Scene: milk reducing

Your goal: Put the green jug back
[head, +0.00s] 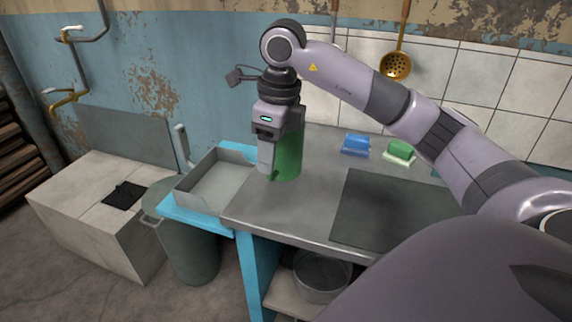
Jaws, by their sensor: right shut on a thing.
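The green jug (290,152) stands upright at the left part of the grey metal worktop (310,207), near its left edge. It looks to be at the surface, though I cannot tell whether its base touches. My right gripper (268,165) points down at the jug's near left side and is shut on it. The gripper hides the left part of the jug. My left gripper is not in view.
A shallow grey tray (205,203) sits left of the worktop. Blue and green sponges (355,143) lie at the back, right of the jug. A dark flat panel (390,212) lies at the right. A lidded bin (185,245) stands on the floor.

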